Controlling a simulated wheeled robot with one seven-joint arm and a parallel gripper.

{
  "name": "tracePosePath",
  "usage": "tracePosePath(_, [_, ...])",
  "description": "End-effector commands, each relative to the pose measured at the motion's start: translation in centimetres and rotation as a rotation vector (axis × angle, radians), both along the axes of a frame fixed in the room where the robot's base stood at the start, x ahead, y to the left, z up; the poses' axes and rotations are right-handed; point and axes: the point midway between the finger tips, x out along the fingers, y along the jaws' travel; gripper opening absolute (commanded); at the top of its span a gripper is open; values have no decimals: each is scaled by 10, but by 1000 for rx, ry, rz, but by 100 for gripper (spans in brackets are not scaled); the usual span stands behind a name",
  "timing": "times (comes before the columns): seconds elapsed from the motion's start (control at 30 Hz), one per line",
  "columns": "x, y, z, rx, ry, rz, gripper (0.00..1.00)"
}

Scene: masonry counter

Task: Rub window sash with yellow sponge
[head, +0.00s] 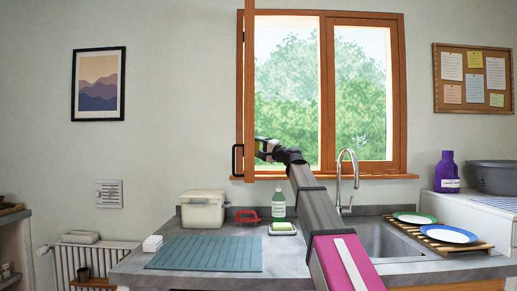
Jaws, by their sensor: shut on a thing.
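The window sash (250,80) is a wooden frame swung open and seen nearly edge-on as a tall narrow bar. A black handle (236,160) sits on its left side. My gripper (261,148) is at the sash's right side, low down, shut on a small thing. That thing is mostly hidden by the fingers and the sash; I take it for the yellow sponge, but its colour is not clear. Whether it touches the sash I cannot tell.
The counter bears a teal mat (205,252), a cream box (203,209), a red object (247,216), a green bottle (278,203) and a dish with a pale-green piece (283,228). A tap (348,175) rises right of my arm. Plates (448,234) lie on a wooden rack.

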Motion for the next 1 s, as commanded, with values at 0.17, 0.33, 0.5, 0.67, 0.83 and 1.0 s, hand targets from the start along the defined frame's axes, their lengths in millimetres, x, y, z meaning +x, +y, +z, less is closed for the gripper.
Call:
tracePosePath(0.17, [-3,0,1,0,0,0,43])
tracePosePath(0.33, [-3,1,10,0,0,0,43])
tracePosePath(0.5, [-3,3,21,1,-1,0,43])
tracePosePath(0.67, [-1,3,21,1,1,0,43])
tracePosePath(0.83, [11,6,22,1,2,0,43])
tracePosePath(1.0, [24,9,21,1,1,0,43])
